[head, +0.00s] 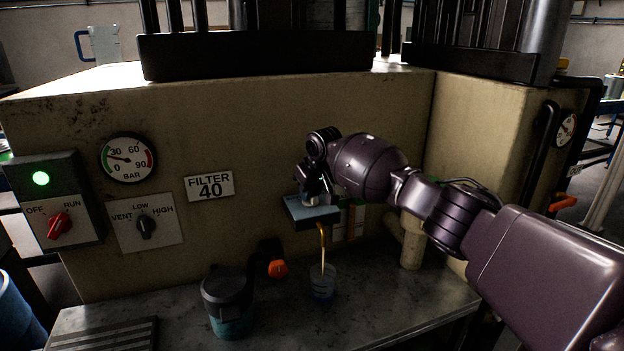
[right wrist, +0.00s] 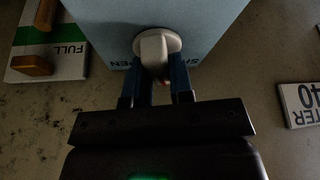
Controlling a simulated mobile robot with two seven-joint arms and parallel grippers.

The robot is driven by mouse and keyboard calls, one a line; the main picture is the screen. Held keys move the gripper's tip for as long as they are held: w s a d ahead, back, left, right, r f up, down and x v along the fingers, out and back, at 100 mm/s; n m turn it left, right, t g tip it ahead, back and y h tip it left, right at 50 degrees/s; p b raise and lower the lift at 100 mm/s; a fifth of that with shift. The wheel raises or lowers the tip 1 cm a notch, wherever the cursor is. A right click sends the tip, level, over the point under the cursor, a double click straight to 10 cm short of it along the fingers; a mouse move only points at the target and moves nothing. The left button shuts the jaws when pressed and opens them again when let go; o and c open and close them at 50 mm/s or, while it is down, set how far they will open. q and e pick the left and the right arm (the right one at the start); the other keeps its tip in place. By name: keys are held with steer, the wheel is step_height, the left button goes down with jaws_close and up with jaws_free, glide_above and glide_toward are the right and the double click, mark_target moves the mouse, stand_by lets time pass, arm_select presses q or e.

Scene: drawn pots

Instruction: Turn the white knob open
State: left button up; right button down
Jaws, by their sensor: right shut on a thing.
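The white knob (right wrist: 156,44) sits on a pale blue panel (right wrist: 100,30) with partly hidden lettering on both sides of the knob. My right gripper (right wrist: 158,70) is shut on the knob, one dark blue finger on each side of its grip. In the head view my right gripper (head: 313,188) is over the blue panel (head: 314,214) and mostly hides the knob. An amber stream (head: 322,240) runs down below the panel into a clear cup (head: 322,284) on the metal shelf. My left gripper is in neither view.
A dark-lidded jar (head: 228,302) and an orange knob (head: 278,268) are left of the cup. A red switch (head: 60,224), a black dial (head: 146,227) and a gauge (head: 127,158) are at left. A FULL sign (right wrist: 68,50) is beside the panel.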

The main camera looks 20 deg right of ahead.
steer(key=m+p, duration=0.2)
steer(key=p, duration=0.2)
steer(key=shift+h, duration=0.4)
steer(key=shift+m+p, duration=0.5)
steer(key=shift+p, duration=0.1)
steer(key=shift+f+m+h+p, duration=0.1)
steer(key=shift+m+h+p, duration=0.3)
steer(key=shift+m+p, duration=0.2)
steer(key=shift+m+h, duration=0.3)
steer(key=shift+m, duration=0.6)
steer(key=shift+m+h, duration=0.3)
steer(key=shift+m, duration=0.5)
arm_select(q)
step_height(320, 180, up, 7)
arm_select(e)
steer(key=shift+m+g+h, duration=0.4)
steer(key=shift+m+h, duration=0.2)
steer(key=shift+m, duration=0.9)
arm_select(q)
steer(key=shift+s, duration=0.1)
arm_select(e)
steer(key=shift+d, duration=0.1)
